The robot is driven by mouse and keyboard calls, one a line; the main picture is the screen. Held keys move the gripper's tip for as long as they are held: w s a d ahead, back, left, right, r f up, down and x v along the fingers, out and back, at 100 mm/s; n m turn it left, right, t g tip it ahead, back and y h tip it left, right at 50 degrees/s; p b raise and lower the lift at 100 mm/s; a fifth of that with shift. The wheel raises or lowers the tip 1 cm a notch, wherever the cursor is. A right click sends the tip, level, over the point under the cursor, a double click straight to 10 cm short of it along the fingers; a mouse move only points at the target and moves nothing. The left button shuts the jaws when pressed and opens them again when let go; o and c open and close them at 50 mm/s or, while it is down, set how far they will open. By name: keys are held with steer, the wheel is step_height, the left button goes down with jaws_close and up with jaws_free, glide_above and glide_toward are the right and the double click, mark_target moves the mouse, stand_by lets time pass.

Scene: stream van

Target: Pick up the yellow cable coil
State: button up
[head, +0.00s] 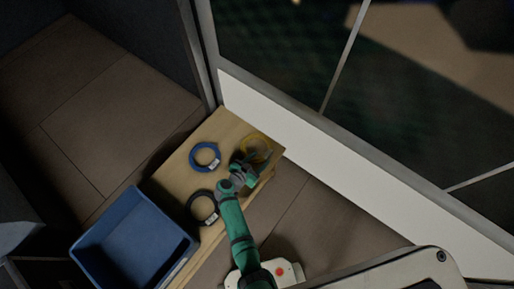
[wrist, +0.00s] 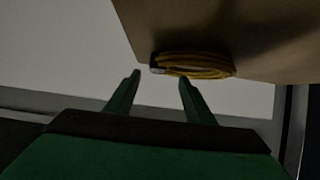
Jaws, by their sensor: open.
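The yellow cable coil (head: 257,143) lies on the wooden table near its right corner in the head view, partly hidden by my gripper. In the wrist view the yellow coil (wrist: 198,65) is seen almost edge-on, with a pale tag at its left end. My gripper (head: 252,160) is open beside the coil. In the wrist view its two fingertips (wrist: 159,77) are apart with nothing between them, and the coil appears just beyond them, mostly toward the right finger. I cannot tell whether a finger touches it.
On the wooden table (head: 181,177) lie a blue coil (head: 205,157) and a black coil (head: 191,208), each with a white tag. A blue bin (head: 134,243) stands at the table's lower left. A white-based glass partition (head: 330,160) runs close along the table's right side.

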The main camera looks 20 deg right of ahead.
mark_target(267, 153)
steer(key=shift+x, duration=2.6)
steer(key=shift+s+d+r, duration=0.1)
steer(key=shift+d+r, duration=0.05)
jaws_close()
